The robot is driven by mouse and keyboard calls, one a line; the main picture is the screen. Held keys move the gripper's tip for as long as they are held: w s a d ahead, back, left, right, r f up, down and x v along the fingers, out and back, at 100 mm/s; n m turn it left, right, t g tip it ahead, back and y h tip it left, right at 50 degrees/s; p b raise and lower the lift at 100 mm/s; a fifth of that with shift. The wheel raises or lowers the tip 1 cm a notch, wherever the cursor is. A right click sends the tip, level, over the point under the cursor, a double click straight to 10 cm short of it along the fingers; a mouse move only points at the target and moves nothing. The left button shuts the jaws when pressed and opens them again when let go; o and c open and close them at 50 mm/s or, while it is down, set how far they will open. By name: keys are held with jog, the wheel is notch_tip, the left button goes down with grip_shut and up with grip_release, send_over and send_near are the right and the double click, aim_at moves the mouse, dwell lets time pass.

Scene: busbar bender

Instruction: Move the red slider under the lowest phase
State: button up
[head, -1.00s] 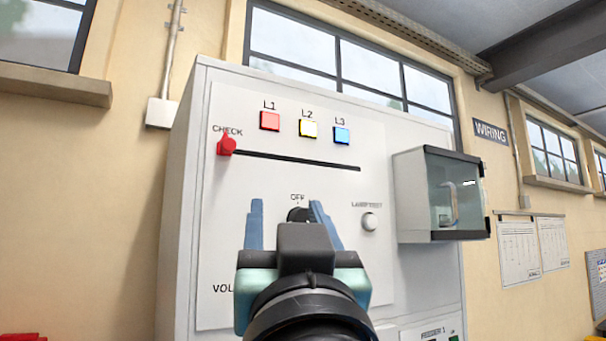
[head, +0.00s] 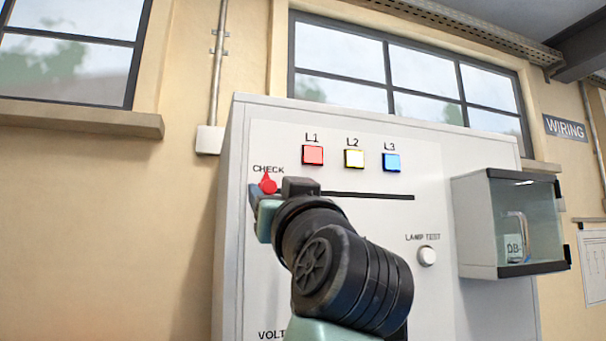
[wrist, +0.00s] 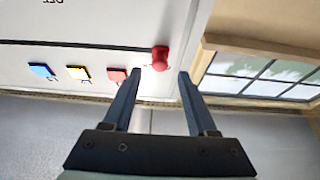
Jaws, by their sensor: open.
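The red slider (head: 268,184) sits at the left end of a black horizontal slot (head: 365,196), just under the CHECK label. In the wrist view the red slider (wrist: 160,58) lies between and just beyond the fingertips of my open gripper (wrist: 160,72). My gripper (head: 266,195) is at the slider in the head view, and my arm hides part of the slot. Above the slot are the red L1 lamp (head: 313,155), the yellow L2 lamp (head: 354,158) and the blue L3 lamp (head: 391,162). I cannot tell whether the fingers touch the slider.
A white LAMP TEST button (head: 427,256) is on the panel right of my arm. A glass-fronted box (head: 512,222) sticks out from the cabinet's right side. The panel (head: 270,135) around the lamps is flat and free. My arm covers the panel's lower middle.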

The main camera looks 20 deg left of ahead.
aim_at(270, 187)
jog(key=shift+p+x, duration=0.9)
jog(key=shift+x, duration=1.1)
grip_shut()
